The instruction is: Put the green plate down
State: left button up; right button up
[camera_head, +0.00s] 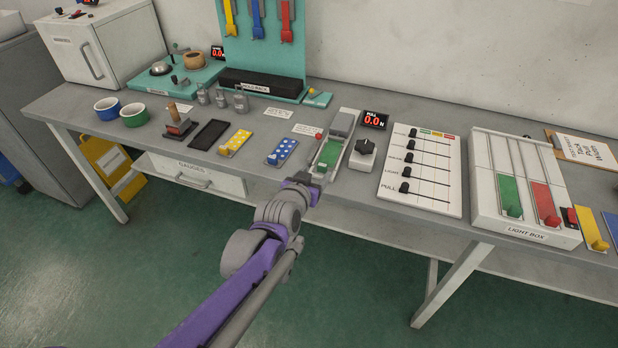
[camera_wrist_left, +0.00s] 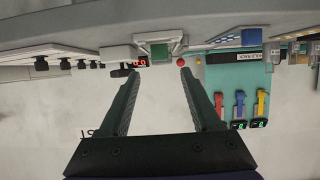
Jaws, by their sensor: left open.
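A green plate (camera_head: 330,153) lies in the long pale holder (camera_head: 345,125) at the front middle of the bench; in the left wrist view, upside down, the green plate (camera_wrist_left: 159,50) shows beyond the fingertips. A small red knob (camera_head: 319,137) is beside it. My left gripper (camera_head: 316,176) is at the front end of the holder. Its two fingers (camera_wrist_left: 155,73) are apart with nothing between them. Whether a finger touches the holder cannot be told. Another green plate (camera_head: 509,194) lies in the light box (camera_head: 485,165) at the right. My right gripper is not in view.
Hanging coloured tools (camera_head: 258,20) are behind. The bench's front edge is near my gripper.

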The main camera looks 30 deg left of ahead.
pick_arm(q)
jog(key=s+d+f+m+g+h, duration=0.1)
jog(key=s+d+f+g, duration=0.1)
jog(key=s, duration=0.6)
jog(key=s+d+f+g+h, duration=0.1)
jog(key=s+d+f+g, duration=0.2)
jog(key=s+d, duration=0.4)
jog(key=s+d+f+m+g+h, duration=0.1)
jog(key=s+d+f+g, duration=0.2)
jog(key=s, duration=0.5)
jog(key=shift+s+d+f+m+p, duration=0.35)
jog(key=shift+d+f, duration=0.35)
jog(key=shift+f, duration=0.25)
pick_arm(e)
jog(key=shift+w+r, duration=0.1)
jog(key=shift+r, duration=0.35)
pick_arm(q)
notch_tip(320, 180, up, 10)
jog(key=w+p, duration=0.1)
jog(key=p, duration=0.7)
jog(key=shift+w+p, duration=0.35)
jog(key=shift+w, duration=0.05)
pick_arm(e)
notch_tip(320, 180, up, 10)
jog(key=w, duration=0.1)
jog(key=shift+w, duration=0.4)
